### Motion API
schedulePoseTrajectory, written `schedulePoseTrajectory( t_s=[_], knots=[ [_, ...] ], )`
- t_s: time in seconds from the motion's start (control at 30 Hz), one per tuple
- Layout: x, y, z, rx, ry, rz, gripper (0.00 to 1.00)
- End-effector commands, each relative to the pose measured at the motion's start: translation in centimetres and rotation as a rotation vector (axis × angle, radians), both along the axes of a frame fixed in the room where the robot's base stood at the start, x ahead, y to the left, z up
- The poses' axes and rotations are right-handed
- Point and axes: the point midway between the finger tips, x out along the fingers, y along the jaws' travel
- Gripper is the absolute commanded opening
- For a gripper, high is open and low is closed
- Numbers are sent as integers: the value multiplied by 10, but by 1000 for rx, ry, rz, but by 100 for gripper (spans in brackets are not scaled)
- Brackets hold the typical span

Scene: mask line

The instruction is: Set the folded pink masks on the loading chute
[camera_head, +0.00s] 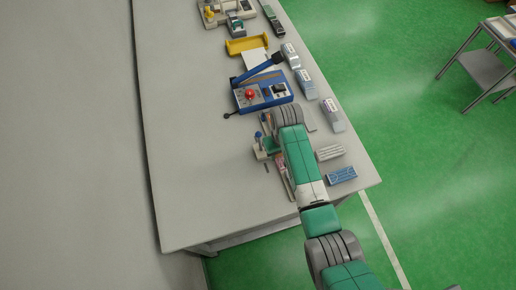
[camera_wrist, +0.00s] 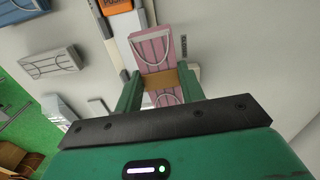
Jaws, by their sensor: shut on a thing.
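A bundle of folded pink masks (camera_wrist: 153,48) with white ear loops and a brown band shows in the wrist view. My gripper (camera_wrist: 160,86) is shut on it, with one green finger on each side of the band. In the head view my gripper (camera_head: 272,146) is over the near right part of the table, mostly hidden by my arm, and a little pink shows below it. A long pale channel-like part with an orange label (camera_wrist: 117,5) lies just left of the bundle in the wrist view. I cannot tell whether it is the loading chute, or whether the bundle touches it.
A white bundle (camera_head: 329,153) and a blue bundle (camera_head: 342,175) lie at the table's right edge. A blue box with a red button (camera_head: 262,92) and a yellow tray (camera_head: 247,45) stand farther back. The table's left side (camera_head: 195,150) is clear.

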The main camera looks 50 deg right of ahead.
Motion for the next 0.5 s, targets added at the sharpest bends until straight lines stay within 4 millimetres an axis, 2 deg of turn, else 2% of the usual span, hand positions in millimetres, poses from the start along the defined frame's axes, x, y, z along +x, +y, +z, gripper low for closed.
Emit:
schedulePoseTrajectory(
  t_s=[0.1,0.2,0.5],
  knots=[
    [-23,-18,-2,1,3,-39,14],
    [-33,-26,-4,0,4,-54,14],
    [-35,-27,-11,0,4,-56,14]
  ],
)
